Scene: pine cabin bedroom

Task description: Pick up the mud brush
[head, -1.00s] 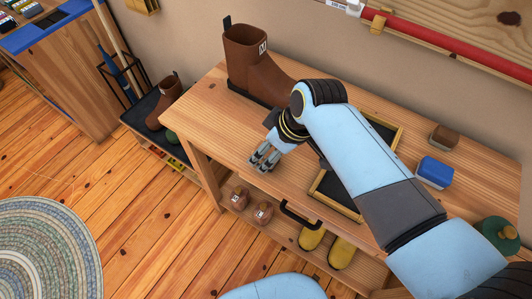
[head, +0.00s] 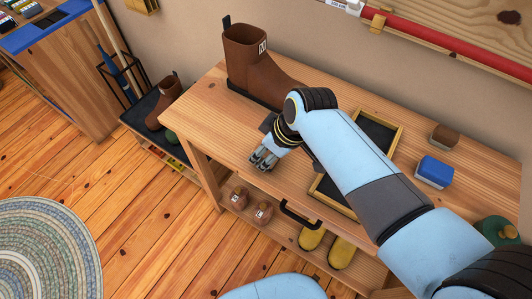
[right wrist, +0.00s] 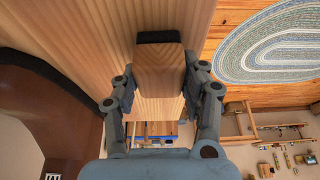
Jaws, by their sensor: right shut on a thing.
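The mud brush (right wrist: 159,72) shows in the right wrist view as a wooden block with a dark bristle strip at its far end. It is between the two fingers of my right gripper (right wrist: 163,88), which is shut on it. In the head view, my right gripper (head: 264,158) is low over the left front part of the wooden bench (head: 232,118), in front of the tall brown boot (head: 252,62). The brush is hidden behind the fingers there. I cannot tell whether it still touches the bench top. My left gripper is out of view.
On the bench, a wood-framed dark tray (head: 388,118) lies partly behind my arm. A blue box (head: 434,172), a small brown block (head: 444,136) and a green round object (head: 498,232) are at the right. Yellow shoes (head: 342,252) stand on the shelf below.

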